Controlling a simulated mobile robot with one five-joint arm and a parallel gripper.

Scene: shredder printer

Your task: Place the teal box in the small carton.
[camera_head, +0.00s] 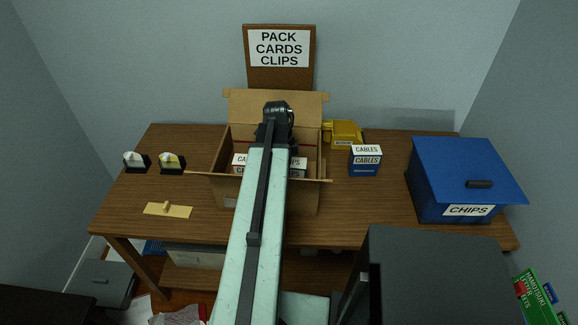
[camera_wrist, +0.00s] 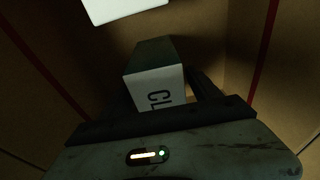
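The small carton (camera_head: 223,192) stands open on the middle of the table, its flaps spread. My gripper (camera_head: 275,140) is at the end of my arm, reaching over and into the carton. In the wrist view a box with a dark greenish side and a white face (camera_wrist: 155,88) lettered "CLI" lies directly before my gripper, between cardboard walls. It looks like the teal box, though the light is dim. A dark finger (camera_wrist: 206,86) shows at its right; the other is hardly visible. I cannot tell whether they grip it. My arm hides the box in the head view.
White labelled boxes (camera_head: 240,160) sit inside the carton. A cables box (camera_head: 365,160) and a yellow object (camera_head: 343,132) stand to its right, and a blue chips bin (camera_head: 465,180) farther right. Two small dispensers (camera_head: 172,163) and a tan piece (camera_head: 168,210) lie left.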

